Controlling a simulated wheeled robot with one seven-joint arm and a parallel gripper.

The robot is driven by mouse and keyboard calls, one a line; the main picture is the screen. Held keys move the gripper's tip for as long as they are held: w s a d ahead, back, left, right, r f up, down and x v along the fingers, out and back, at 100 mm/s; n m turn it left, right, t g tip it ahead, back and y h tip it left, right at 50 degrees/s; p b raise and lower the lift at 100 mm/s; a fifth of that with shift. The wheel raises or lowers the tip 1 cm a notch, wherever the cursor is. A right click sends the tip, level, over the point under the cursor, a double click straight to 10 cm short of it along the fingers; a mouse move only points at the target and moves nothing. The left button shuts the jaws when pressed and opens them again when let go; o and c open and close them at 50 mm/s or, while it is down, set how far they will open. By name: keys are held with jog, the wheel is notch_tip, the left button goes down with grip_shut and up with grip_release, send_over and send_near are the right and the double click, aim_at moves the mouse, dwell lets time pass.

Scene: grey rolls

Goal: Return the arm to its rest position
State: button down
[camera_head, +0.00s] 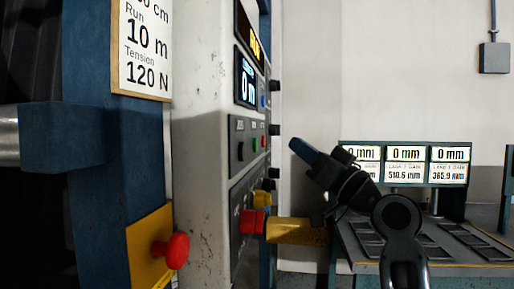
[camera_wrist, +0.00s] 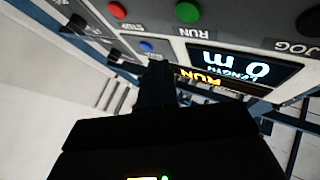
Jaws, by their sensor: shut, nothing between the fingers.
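My black arm comes up from the bottom right of the head view and bends left toward the control cabinet (camera_head: 205,140). My gripper (camera_head: 298,147) points up and left, a little right of the cabinet's button face. In the wrist view my gripper (camera_wrist: 158,68) is shut and empty, its dark fingers together in front of the panel. The panel appears upside down there, with a green RUN button (camera_wrist: 187,12), a red button (camera_wrist: 117,9), a blue button (camera_wrist: 146,47) and a display reading 0 m (camera_wrist: 235,65). I cannot tell whether the fingertips touch the panel.
A red mushroom button (camera_head: 171,250) on a yellow plate stands out at the lower left. A yellow cylinder (camera_head: 297,231) juts from the cabinet beside my arm. A bench (camera_head: 440,240) with several 0 mm displays (camera_head: 405,154) stands behind my arm. Open space lies above it, before the pale wall.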

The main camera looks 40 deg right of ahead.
dwell(0.7)
jog(key=s+a+f+m+g+h, duration=0.1)
jog(key=s+a+f+g, duration=0.2)
jog(key=f, duration=0.7)
jog(key=s+a+f+m+g+h, duration=0.1)
jog(key=s+a+f, duration=0.3)
jog(key=f, duration=0.6)
jog(key=s+a+f+m+g+h, duration=0.1)
jog(key=s+a+f, duration=0.3)
jog(key=f, duration=0.6)
jog(key=s+a+f+n+g+y, duration=0.1)
jog(key=s+a, duration=0.5)
jog(key=s, duration=0.6)
jog(key=s+a+f+n+g+y, duration=0.2)
jog(key=s+a+f+n, duration=0.2)
jog(key=s, duration=0.8)
jog(key=shift+a+f+n+g, duration=0.35)
jog(key=shift+a+f, duration=0.35)
jog(key=shift+a, duration=0.55)
